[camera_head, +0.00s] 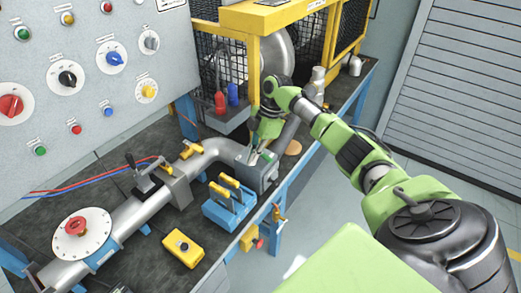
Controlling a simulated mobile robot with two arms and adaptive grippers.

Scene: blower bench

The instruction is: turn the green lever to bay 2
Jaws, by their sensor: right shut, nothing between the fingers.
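My right gripper (256,152) reaches down from my green arm to the grey box (258,176) at the end of the fat grey pipe. Its fingers look shut and empty, close above or against the top of this box. A small green piece (268,155) shows beside the fingertips; it may be the green lever, but the gripper covers much of it. I cannot tell which bay it points to, and no bay number is readable. I cannot tell whether the fingers touch it. My left gripper is out of view.
A blue block with yellow-topped handles (230,203) stands just in front of the box. A yellow button box (183,248) lies nearer. The grey pipe (130,216) with a red-knobbed white disc (82,234) runs left. The yellow-framed cage (252,75) stands behind. Floor is clear right of the bench.

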